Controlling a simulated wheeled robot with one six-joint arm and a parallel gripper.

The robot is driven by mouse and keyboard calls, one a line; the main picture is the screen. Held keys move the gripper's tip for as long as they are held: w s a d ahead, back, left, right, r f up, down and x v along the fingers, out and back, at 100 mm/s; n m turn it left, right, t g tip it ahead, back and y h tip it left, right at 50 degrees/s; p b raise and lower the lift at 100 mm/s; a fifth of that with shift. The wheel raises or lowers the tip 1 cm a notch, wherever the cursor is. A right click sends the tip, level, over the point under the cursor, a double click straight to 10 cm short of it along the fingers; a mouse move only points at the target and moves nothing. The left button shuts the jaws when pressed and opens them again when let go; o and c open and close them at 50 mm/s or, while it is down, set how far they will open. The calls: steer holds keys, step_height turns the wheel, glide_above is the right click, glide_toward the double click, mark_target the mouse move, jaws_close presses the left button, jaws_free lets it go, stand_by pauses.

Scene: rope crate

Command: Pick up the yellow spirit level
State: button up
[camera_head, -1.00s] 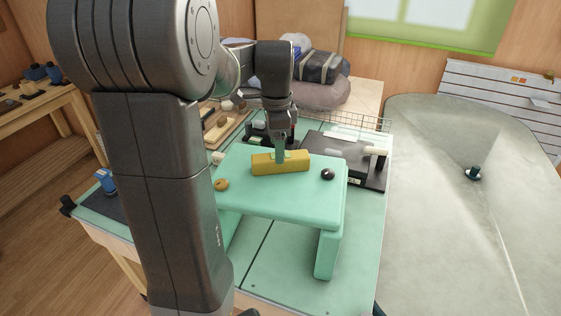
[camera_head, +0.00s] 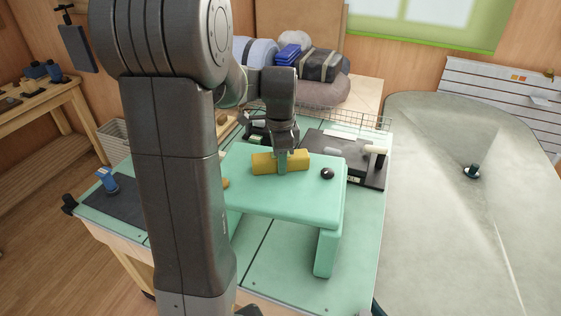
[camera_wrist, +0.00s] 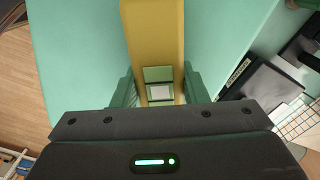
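The yellow spirit level (camera_head: 263,164) lies flat on top of a mint-green bench (camera_head: 270,205). In the wrist view its long yellow body (camera_wrist: 152,30) runs from the top edge down between my fingers, with a pale square window (camera_wrist: 159,91) near my gripper. My gripper (camera_head: 283,165) points down over the middle of the level, with a green finger low in front of its near side. In the wrist view my gripper (camera_wrist: 161,90) has one finger at each side of the level. Whether the fingers press on it cannot be told; green shows against green.
A dark round knob (camera_head: 327,173) sits on the bench right of the level. A yellowish round thing (camera_head: 225,183) is partly hidden by my arm at left. A black box (camera_head: 345,150) and a wire basket (camera_head: 340,120) stand behind.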

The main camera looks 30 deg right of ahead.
steer(key=shift+c, duration=0.8)
step_height(320, 180, up, 10)
steer(key=shift+b, duration=0.5)
steer(key=shift+s, duration=0.1)
